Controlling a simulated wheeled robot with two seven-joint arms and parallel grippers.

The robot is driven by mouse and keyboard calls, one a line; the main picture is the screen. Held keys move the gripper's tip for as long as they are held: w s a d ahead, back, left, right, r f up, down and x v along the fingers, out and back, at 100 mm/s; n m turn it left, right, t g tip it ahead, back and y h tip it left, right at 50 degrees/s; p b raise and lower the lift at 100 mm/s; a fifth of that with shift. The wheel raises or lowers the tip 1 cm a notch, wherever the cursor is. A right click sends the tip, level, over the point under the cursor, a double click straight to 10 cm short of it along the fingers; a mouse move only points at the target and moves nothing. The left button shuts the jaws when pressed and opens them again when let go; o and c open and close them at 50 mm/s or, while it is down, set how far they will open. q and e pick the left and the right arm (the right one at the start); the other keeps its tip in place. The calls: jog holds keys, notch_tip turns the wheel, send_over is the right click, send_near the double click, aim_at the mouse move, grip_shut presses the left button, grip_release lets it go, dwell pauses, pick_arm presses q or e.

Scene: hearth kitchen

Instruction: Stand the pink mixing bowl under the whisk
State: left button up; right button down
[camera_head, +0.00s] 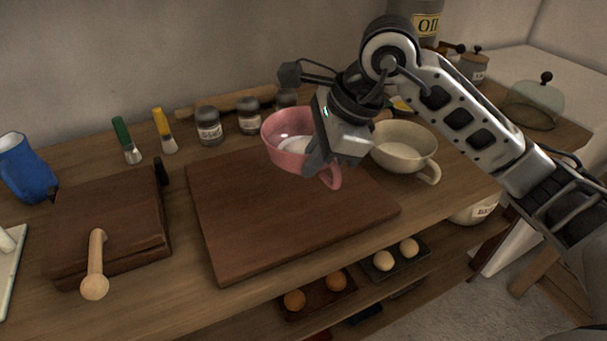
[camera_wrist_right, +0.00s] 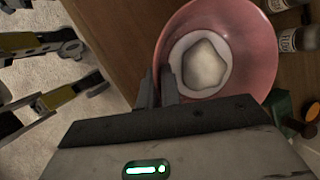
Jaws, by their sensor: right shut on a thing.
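The pink mixing bowl (camera_head: 278,154) is over the back right part of the dark wooden board in the head view; I cannot tell whether it touches the board. It looks close to upright and has a handle at its front right. My right gripper (camera_head: 318,163) is shut on its rim. In the right wrist view the gripper (camera_wrist_right: 164,90) pinches the near edge of the bowl (camera_wrist_right: 255,55), which holds a white substance. I cannot make out a whisk in either view. My left gripper is not in view.
The wooden board (camera_head: 270,230) is otherwise bare. A cream bowl (camera_head: 405,150) stands close right of the pink bowl.

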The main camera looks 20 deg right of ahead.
jog(key=shift+w+a+f, duration=0.15)
jog(key=shift+w+f, duration=0.8)
jog(key=shift+f, duration=0.1)
jog(key=f, duration=0.3)
jog(key=shift+w+p, duration=0.3)
jog(key=shift+f, duration=0.4)
jog(key=shift+f, duration=0.1)
jog(key=shift+f+b, duration=0.15)
jog(key=shift+b, duration=0.15)
jog(key=c, duration=1.6)
grip_release()
